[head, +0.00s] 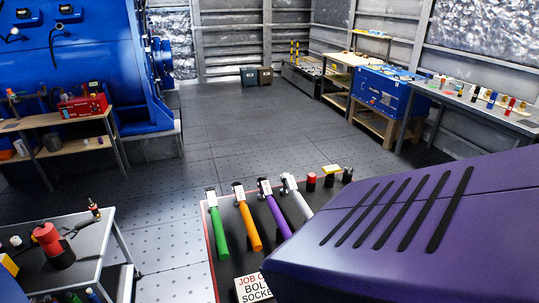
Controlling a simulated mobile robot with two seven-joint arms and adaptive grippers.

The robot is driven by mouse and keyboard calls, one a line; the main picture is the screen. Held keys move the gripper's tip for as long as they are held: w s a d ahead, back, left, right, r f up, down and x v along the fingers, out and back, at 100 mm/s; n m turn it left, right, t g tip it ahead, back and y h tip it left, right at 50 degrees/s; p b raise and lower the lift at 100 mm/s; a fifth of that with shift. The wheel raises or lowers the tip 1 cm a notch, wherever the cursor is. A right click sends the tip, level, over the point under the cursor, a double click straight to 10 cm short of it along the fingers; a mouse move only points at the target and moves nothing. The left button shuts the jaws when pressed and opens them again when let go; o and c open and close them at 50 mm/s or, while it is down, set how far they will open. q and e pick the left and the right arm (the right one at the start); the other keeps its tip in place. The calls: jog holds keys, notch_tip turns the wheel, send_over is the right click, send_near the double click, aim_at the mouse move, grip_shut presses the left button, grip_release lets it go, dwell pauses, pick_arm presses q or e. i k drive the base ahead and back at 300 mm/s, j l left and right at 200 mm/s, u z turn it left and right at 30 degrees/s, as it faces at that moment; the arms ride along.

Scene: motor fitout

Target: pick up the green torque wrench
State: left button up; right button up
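A green torque wrench (218,228) lies on a dark tray with a red edge (207,245) in the lower middle of the head view. Its metal head points away from me and its green handle points toward me. It is the leftmost of a row, with an orange wrench (248,222), a purple wrench (275,214) and a white wrench (297,200) to its right. Nothing touches the green wrench. Neither of my grippers shows in the head view.
A purple slotted body (400,235) covers the lower right and hides part of the tray. A sign (253,289) and small sockets (311,181) are on the tray. A grey table (85,245) with a red tool stands at left. Open floor (230,135) lies beyond.

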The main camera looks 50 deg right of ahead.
aim_at(211, 193)
jog(key=z, duration=1.35)
jog(key=i+j+z, duration=0.15)
jog(key=z, duration=0.2)
jog(key=i+j+z, duration=0.15)
jog(key=z, duration=0.2)
jog(key=i+j+z, duration=0.15)
jog(key=z, duration=0.25)
jog(key=j, duration=0.1)
